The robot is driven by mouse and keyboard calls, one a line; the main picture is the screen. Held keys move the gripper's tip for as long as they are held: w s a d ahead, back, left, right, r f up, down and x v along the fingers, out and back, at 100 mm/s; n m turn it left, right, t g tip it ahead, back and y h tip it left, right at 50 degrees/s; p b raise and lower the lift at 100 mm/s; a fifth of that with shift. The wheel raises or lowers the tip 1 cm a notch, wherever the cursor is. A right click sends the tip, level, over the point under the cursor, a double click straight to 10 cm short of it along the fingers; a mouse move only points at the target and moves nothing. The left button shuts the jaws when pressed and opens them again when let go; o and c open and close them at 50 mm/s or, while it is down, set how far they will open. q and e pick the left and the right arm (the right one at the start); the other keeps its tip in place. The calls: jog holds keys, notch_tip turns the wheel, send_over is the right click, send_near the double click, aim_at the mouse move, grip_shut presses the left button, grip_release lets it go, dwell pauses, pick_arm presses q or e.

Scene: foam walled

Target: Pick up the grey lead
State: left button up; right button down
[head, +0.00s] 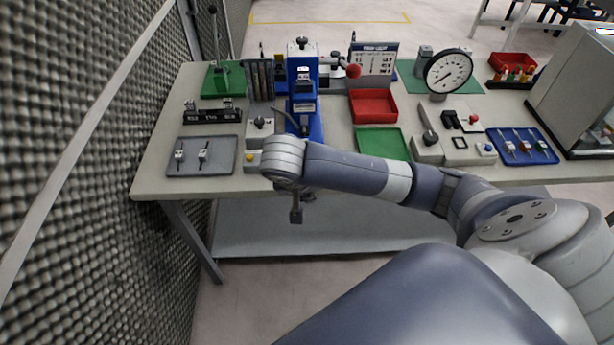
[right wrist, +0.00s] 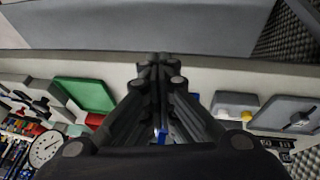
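A blue tray (head: 545,157) at the right of the bench holds several small leads side by side. The leftmost looks grey-white and may be the grey lead (head: 508,147); beside it are a red one (head: 525,146) and a green one (head: 541,146). My right gripper (head: 296,215) hangs in front of the bench's front edge, left of centre and far from the blue tray. In the right wrist view its fingers (right wrist: 158,62) converge to touching tips, with nothing visible between them. My left gripper is out of view.
A grey tray (head: 222,166) with two small metal pieces lies on the bench (head: 151,182) at left. A blue press (head: 301,85) stands behind my arm. A foam wall (head: 80,170) borders the left.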

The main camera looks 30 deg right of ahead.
jog(key=shift+c, duration=2.4)
grip_release()
jog(key=shift+a+r, duration=0.1)
